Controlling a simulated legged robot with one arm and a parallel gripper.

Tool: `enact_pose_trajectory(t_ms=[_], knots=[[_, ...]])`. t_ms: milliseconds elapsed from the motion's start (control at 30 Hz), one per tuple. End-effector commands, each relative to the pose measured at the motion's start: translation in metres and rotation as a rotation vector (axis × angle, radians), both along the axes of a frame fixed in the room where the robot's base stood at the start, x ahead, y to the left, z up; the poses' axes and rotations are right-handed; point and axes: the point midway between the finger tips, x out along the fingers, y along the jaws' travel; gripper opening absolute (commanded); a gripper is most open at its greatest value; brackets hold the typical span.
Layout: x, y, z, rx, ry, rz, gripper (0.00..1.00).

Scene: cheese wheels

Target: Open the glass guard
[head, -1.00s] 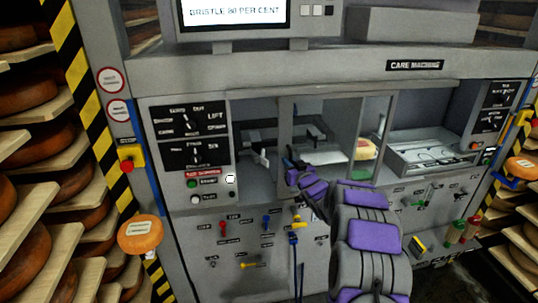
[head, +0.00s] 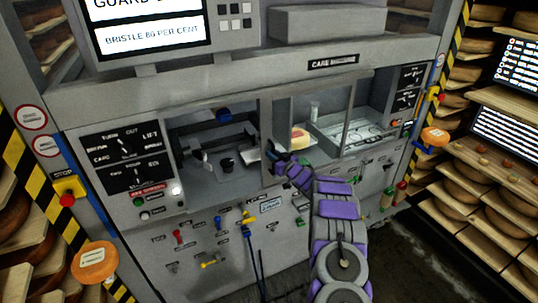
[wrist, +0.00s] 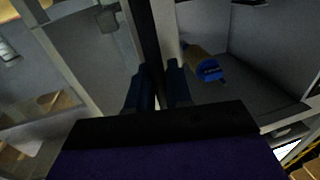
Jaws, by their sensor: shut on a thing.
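The glass guard (head: 315,125) is a framed clear pane across the middle of the care machine's front bay. The left part of the bay is uncovered, and the pane stands before the middle and right part. My gripper (head: 278,160) is at the guard's left upright. In the wrist view, its two blue fingers (wrist: 159,85) are shut on a dark vertical bar (wrist: 148,35), which appears to be the guard's handle. The exact contact at the fingertips is partly hidden.
A cheese wheel (head: 299,139) sits inside behind the pane. A blue-and-brown tool (wrist: 207,68) shows inside the bay. Levers and knobs (head: 215,245) line the panel below.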

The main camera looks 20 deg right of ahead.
Motion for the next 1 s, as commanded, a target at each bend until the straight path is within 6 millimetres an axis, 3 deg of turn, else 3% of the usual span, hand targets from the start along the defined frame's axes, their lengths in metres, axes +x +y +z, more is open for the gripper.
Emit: enact_pose_trajectory(t_ms=[167,367,400,533,1000], knots=[[0.001,0.01,-0.003,-0.004,0.008,0.008,0.0],[0.0,0.0,-0.004,0.003,0.007,0.007,0.0],[0.0,-0.002,-0.004,0.005,0.006,0.007,0.22],[0.0,-0.006,-0.005,0.008,0.006,0.006,0.35],[0.0,0.003,-0.003,0.0,0.006,0.006,0.36]])
